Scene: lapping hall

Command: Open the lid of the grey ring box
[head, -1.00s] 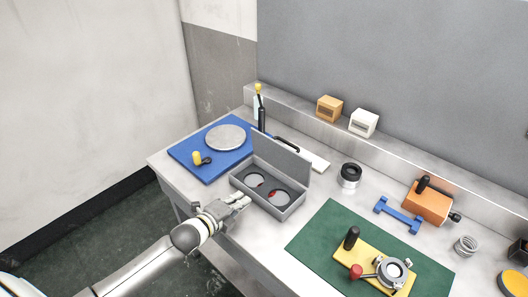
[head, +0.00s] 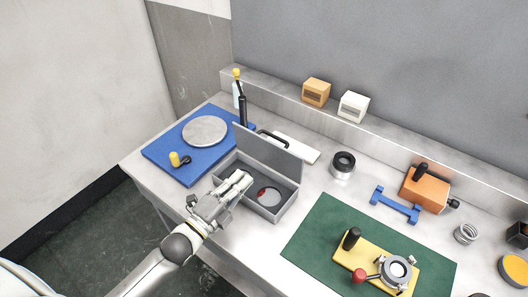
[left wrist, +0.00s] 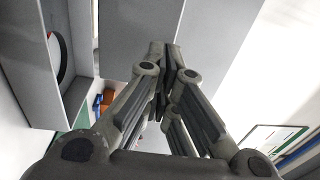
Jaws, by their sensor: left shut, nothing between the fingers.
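The grey ring box (head: 262,208) stands near the front edge of the bench. Its lid (head: 270,153) stands raised, nearly upright, along the back edge. A disc with a red mark shows in the right compartment; my left gripper (head: 244,178) covers most of the left one. That gripper is shut and empty, its fingertips over the left part of the box in front of the lid. I cannot tell whether they touch it. The left wrist view shows the closed fingertips (left wrist: 170,52) near grey panels. My right gripper is out of view.
A blue mat (head: 158,152) with a round metal plate (head: 205,130) lies to the left. A green mat (head: 312,235) with a yellow fixture (head: 350,256) lies to the right.

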